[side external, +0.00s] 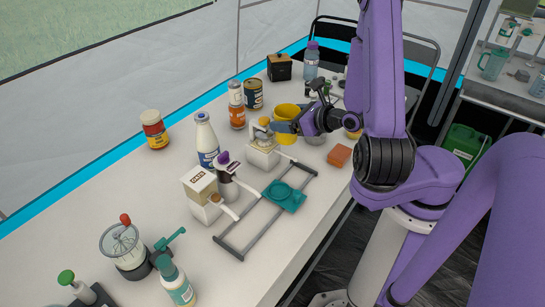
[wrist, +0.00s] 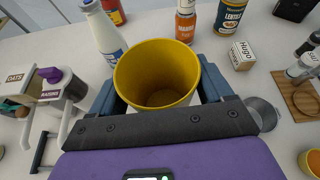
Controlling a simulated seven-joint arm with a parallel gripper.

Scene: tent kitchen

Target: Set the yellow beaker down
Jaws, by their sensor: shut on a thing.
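The yellow beaker (wrist: 157,77) fills the middle of the wrist view, open end up and empty as far as I can see. My gripper (wrist: 158,100) is shut on it, with one blue-grey finger on each side of its wall. In the side external view the yellow beaker (side external: 285,123) shows behind my gripper (side external: 288,126), over the far half of the table. I cannot tell whether its base touches the table.
A milk bottle (wrist: 103,32), a mango bottle (wrist: 186,22), a lentils tin (wrist: 231,16) and a small Hugo box (wrist: 242,55) stand near the beaker. A metal cup (wrist: 262,113) is close on the right. A teal-and-grey rack (side external: 263,213) lies nearer the front.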

